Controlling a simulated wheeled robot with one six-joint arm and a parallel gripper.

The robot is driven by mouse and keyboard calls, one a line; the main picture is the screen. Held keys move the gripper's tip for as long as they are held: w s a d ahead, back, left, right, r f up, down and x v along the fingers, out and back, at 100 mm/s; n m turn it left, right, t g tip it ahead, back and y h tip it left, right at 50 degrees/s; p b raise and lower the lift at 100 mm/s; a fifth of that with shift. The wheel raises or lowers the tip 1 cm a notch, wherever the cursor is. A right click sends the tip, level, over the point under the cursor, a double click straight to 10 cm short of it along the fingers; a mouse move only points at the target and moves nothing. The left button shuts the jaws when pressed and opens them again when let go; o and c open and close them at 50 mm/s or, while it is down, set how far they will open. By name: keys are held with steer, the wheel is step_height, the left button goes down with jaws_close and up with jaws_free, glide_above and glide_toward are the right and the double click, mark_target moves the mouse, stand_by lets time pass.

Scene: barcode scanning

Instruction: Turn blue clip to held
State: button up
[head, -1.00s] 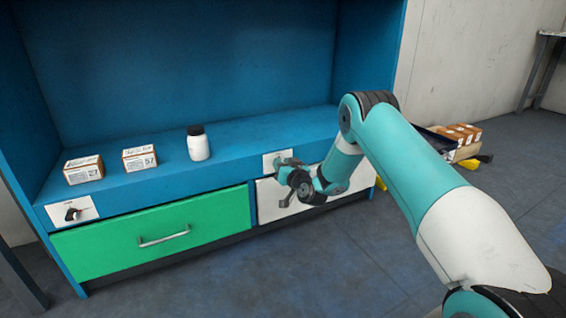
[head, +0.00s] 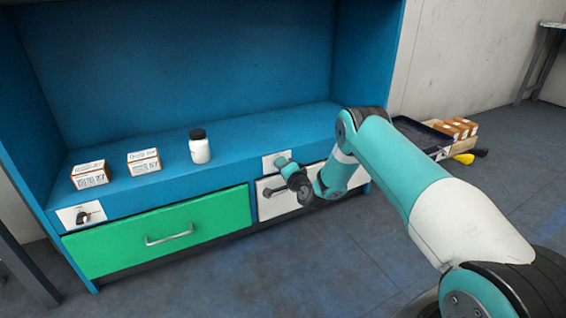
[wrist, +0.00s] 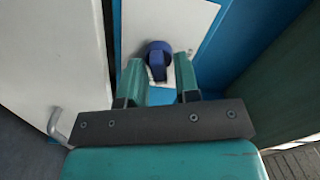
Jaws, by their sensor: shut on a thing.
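The blue clip (wrist: 158,50) is a rounded dark-blue knob on a white plate (wrist: 180,20). In the wrist view it sits between the fingertips of my gripper (wrist: 159,70), which is shut on it. Its narrow part points toward the wrist, and its lower end is partly hidden between the fingers. In the head view my gripper (head: 284,162) is at the right-hand white plate (head: 268,163) on the cabinet front, and the clip cannot be made out there.
A green drawer (head: 205,220) and a white drawer (head: 270,208) lie below the shelf. A second plate (head: 66,217) with a dark clip is at left. Two boxes (head: 90,174) (head: 144,161) and a white bottle (head: 200,151) stand on the shelf. A tray (head: 425,133) is at right.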

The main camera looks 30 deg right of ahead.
steer(key=shift+d+f+m+p, duration=0.15)
steer(key=shift+m+p, duration=0.55)
steer(key=shift+m, duration=1.6)
steer(key=o, duration=0.6)
steer(key=shift+s, duration=0.1)
